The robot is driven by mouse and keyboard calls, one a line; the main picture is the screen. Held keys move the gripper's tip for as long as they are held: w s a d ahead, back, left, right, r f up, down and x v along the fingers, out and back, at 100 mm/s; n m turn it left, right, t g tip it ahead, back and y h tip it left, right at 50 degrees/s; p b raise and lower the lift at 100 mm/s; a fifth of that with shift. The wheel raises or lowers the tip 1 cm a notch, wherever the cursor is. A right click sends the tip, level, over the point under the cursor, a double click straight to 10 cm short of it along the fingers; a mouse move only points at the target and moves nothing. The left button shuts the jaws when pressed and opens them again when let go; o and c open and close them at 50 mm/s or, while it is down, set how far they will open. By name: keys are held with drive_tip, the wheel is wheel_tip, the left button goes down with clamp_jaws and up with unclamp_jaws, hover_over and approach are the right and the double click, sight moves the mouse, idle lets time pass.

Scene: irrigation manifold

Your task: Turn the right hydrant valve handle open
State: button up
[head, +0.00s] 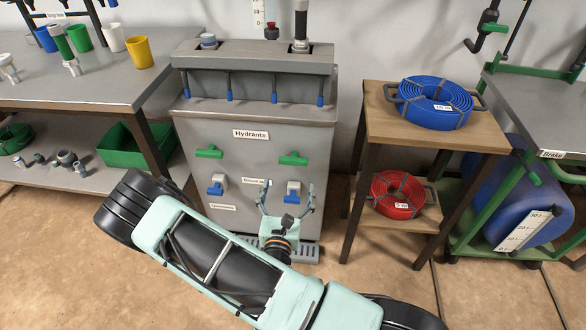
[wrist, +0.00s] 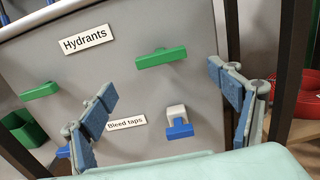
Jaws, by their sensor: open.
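The right hydrant valve handle is a green bar (head: 293,159) on the front of the grey cabinet, below the "Hydrants" label. It lies roughly crosswise. In the wrist view the same green handle (wrist: 161,58) is above and between my fingers, with clear space around it. The left hydrant handle (head: 209,152) is also green and crosswise; it shows at the left in the wrist view (wrist: 39,91). My gripper (head: 288,190) is open and empty in front of the cabinet, below the right handle. Its two fingers stand wide apart in the wrist view (wrist: 172,98).
Two blue bleed taps sit lower on the cabinet, left (head: 216,185) and right (head: 293,189); the right one is close behind my gripper. A wooden stand (head: 378,123) with blue (head: 434,102) and red (head: 398,194) hose coils is to the right. A workbench (head: 75,85) is to the left.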

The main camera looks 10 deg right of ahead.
sight(293, 163)
drive_tip(key=b+x, duration=0.2)
drive_tip(key=x, duration=0.7)
drive_tip(key=shift+c, duration=0.7)
drive_tip(key=c, duration=1)
